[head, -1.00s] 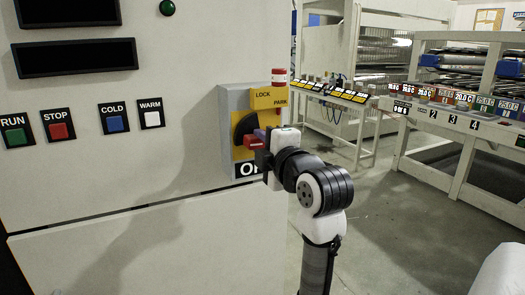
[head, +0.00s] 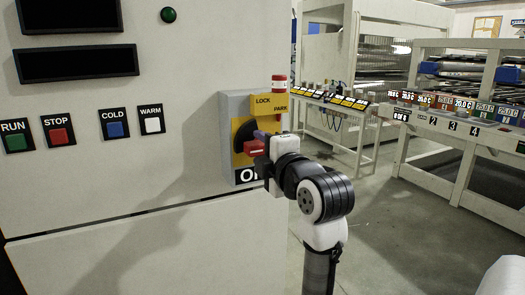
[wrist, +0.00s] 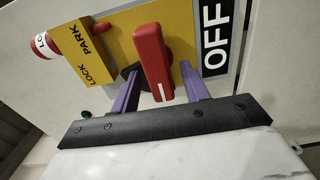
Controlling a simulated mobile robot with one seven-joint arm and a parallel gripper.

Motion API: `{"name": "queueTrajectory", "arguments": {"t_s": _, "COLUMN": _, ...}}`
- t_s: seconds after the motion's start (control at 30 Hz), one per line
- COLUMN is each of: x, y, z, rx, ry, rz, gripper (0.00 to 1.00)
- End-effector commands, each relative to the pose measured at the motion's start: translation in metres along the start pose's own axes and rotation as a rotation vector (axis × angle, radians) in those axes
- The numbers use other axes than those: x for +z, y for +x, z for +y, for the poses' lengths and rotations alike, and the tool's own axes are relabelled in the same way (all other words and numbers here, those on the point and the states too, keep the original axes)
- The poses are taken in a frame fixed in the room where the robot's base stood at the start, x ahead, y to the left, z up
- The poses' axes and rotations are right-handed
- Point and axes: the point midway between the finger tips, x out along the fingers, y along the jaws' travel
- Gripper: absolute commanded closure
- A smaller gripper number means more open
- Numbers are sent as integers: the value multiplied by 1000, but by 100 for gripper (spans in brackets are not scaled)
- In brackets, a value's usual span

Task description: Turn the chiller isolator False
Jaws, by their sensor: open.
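The chiller isolator is a grey box (head: 229,112) on the right edge of a pale cabinet, with a yellow face. Its red handle (head: 251,148) sticks out to the left of my gripper (head: 264,143) in the head view, which hides part of it. In the wrist view the red handle (wrist: 153,62) stands between the two purple fingers of my gripper (wrist: 160,74). The fingers are open, one on each side, with a visible gap at the right finger. An OFF label (wrist: 216,38) is beside the handle. In the head view my gripper partly covers this label.
A yellow LOCK/PARK block (head: 268,105) with a red and white piece (head: 279,82) juts out above the handle. RUN, STOP, COLD and WARM buttons (head: 115,124) lie to the left. White racks (head: 440,130) stand at the right beyond open floor.

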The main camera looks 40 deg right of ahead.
Motion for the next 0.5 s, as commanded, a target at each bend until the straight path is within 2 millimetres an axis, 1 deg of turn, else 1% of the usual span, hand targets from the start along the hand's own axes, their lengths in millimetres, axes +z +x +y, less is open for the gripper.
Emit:
{"name": "queueTrajectory", "arguments": {"t_s": 0.17, "x": 0, "y": -3, "z": 0, "rx": 1, "ry": 0, "rz": -1, "gripper": 55}}
{"name": "queueTrajectory", "arguments": {"t_s": 0.27, "x": 1, "y": -14, "z": 0, "rx": 2, "ry": 0, "rz": -2, "gripper": 55}}
{"name": "queueTrajectory", "arguments": {"t_s": 0.37, "x": 1, "y": -33, "z": -1, "rx": 3, "ry": -1, "rz": -3, "gripper": 55}}
{"name": "queueTrajectory", "arguments": {"t_s": 0.5, "x": 1, "y": -66, "z": 0, "rx": 3, "ry": -2, "rz": -4, "gripper": 55}}
